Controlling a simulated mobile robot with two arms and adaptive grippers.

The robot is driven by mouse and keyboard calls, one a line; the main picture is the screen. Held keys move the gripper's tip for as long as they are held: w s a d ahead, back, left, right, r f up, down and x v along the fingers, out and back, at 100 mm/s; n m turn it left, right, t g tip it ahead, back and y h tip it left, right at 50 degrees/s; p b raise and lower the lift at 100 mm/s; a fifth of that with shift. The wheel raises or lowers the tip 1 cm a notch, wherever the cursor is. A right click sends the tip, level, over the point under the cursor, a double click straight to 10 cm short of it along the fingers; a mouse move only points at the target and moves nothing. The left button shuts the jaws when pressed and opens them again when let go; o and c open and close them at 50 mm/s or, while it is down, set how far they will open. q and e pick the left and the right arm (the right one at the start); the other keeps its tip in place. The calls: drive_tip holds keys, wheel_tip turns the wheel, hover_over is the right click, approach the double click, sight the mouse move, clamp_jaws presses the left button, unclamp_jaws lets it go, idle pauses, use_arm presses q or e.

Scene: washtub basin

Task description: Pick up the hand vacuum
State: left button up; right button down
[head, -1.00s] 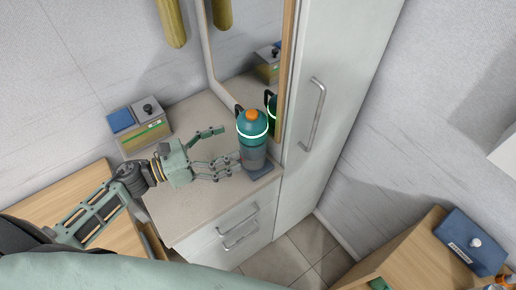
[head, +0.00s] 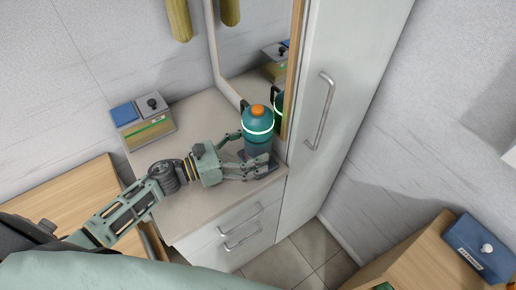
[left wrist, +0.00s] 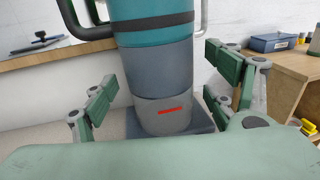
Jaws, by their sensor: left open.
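The hand vacuum (head: 258,124) stands upright on the counter beside the mirror and the tall cabinet. It has a teal body, an orange top, a glowing light ring and a grey lower part on a dark base (head: 268,164). In the left wrist view its grey lower part (left wrist: 160,75) stands between the fingers. My left gripper (head: 248,155) is open around that lower part, with fingers on both sides. In the left wrist view, gaps show between the fingers (left wrist: 160,98) and the body. My right gripper is not in view.
A box with a blue block and a dark knob (head: 143,120) stands at the back left of the counter (head: 190,120). The mirror (head: 250,45) and tall cabinet (head: 340,90) close off the right side. A blue case (head: 482,248) sits on a wooden unit at right.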

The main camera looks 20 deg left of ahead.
use_arm(q)
drive_tip(key=shift+x, duration=0.8)
drive_tip(key=shift+c, duration=0.5)
drive_tip(key=c, duration=1.3)
